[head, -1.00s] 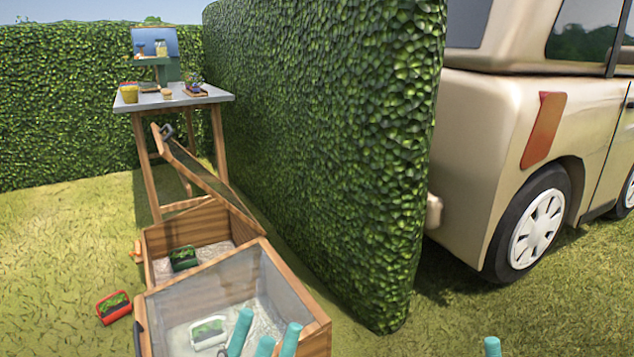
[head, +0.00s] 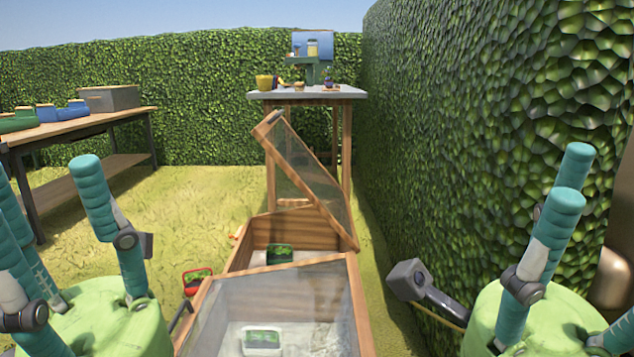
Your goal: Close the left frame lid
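Two wooden cold frames stand in a line ahead of me. The far frame (head: 262,233) has its mesh-like, wood-edged lid (head: 305,175) raised and leaning steeply, with a dark handle near its top end. The near frame (head: 358,305) has a clear pane across its top and a dark handle at its left side. I cannot tell from labels which one is the left frame. My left gripper (head: 60,225) is at the lower left, fingers spread and empty. My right gripper (head: 540,240) is at the lower right, fingers spread and empty. Neither touches a lid.
A green tray (head: 280,254) sits in the far frame and a white tray (head: 262,340) shows in the near one. A red tray (head: 196,280) lies on the grass. A hedge (head: 480,130) closes the right side; a bench (head: 95,125) stands left. A table (head: 310,92) stands behind.

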